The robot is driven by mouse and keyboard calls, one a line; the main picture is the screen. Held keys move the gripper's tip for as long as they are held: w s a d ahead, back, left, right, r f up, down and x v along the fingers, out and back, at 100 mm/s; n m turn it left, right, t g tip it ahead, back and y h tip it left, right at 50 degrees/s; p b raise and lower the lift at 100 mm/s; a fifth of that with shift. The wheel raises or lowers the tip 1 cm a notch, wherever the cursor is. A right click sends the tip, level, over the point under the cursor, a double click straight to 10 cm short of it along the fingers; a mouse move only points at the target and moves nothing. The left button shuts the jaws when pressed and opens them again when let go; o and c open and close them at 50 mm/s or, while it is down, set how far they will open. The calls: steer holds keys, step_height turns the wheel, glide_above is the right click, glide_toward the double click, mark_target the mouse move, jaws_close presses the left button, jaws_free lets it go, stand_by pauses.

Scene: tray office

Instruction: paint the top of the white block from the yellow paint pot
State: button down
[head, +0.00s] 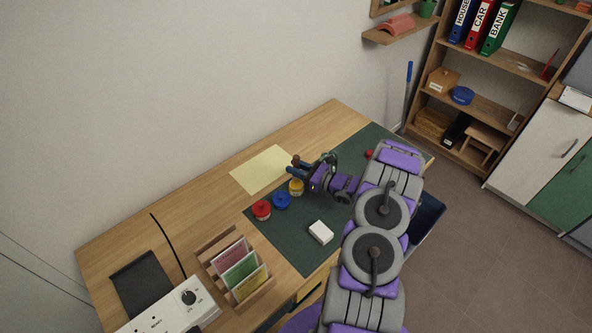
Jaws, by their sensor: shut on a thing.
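The white block (320,232) sits on the dark green mat (283,240) near the desk's front side. The yellow paint pot (296,188) stands at the back left edge of the mat, beside the blue pot (281,200) and the red pot (261,209). My gripper (301,168) is just above the yellow pot, shut on a thin brown-handled thing (295,159) that looks like a paintbrush. Its lower end is hidden, so I cannot tell whether it is inside the pot. The block's top looks plain white.
A yellow sheet (262,170) lies behind the pots. A wooden rack (225,255) with coloured cards, a white device with a knob (172,309) and a dark pad (143,284) fill the left. The mat around the block is clear.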

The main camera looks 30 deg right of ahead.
mark_target(296, 157)
steer(key=shift+r+p, duration=0.8)
steer(key=shift+r, duration=1.45)
